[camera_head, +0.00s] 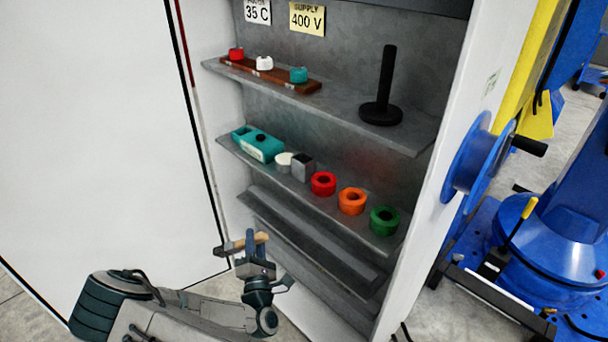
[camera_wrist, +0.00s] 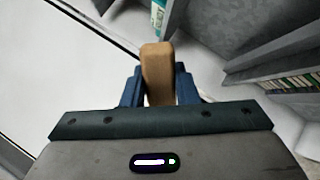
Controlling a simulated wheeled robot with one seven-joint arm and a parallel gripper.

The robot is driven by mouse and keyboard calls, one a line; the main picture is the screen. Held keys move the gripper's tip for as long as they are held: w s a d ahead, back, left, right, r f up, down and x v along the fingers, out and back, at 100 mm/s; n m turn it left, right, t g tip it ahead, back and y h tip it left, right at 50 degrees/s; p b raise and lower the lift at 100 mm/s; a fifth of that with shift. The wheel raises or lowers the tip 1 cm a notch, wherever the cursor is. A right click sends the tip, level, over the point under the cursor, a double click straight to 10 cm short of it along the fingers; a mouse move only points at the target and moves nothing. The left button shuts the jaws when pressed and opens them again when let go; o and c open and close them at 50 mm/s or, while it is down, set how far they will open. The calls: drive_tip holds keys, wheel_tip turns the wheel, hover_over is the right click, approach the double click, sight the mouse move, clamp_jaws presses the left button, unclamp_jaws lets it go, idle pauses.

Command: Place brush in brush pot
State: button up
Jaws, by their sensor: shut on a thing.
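My gripper (camera_head: 253,248) is shut on the brush (camera_head: 261,237), holding it in front of the cabinet, left of and below the middle shelf. The brush's tan handle (camera_wrist: 157,68) stands between the blue fingers (camera_wrist: 158,88) in the wrist view. In the head view the brush lies roughly level, with a darker end pointing left. On the middle shelf, a grey square open-topped container (camera_head: 303,168) looks like the brush pot, though I cannot be sure. The brush is well apart from it.
The middle shelf also holds a teal box (camera_head: 260,146), a pale round item (camera_head: 284,162), and red (camera_head: 323,184), orange (camera_head: 352,201) and green (camera_head: 384,221) rings. A black stand (camera_head: 382,105) is above. The cabinet's right wall (camera_head: 432,180) bounds the opening.

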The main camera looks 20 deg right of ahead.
drive_tip(key=w+d+r+g+h+b, duration=0.1)
drive_tip(key=w+r+g+h, duration=0.35)
drive_tip(key=r, duration=1.05)
drive_tip(key=w+d+r+g+h, duration=0.15)
drive_tip(key=r+g+h, duration=0.45)
drive_tip(key=r+g, duration=0.6)
drive_tip(key=w+d+r+t, duration=0.1)
drive_tip(key=w+d, duration=0.2)
drive_tip(key=d, duration=0.5)
drive_tip(key=w+d+r+t, duration=0.1)
drive_tip(key=w+d, duration=0.1)
drive_tip(key=d, duration=0.7)
wheel_tip(320, 180, down, 7)
drive_tip(key=shift+w+n, duration=0.15)
drive_tip(key=shift+n, duration=0.15)
drive_tip(key=shift+a, duration=0.1)
drive_tip(key=o, duration=1)
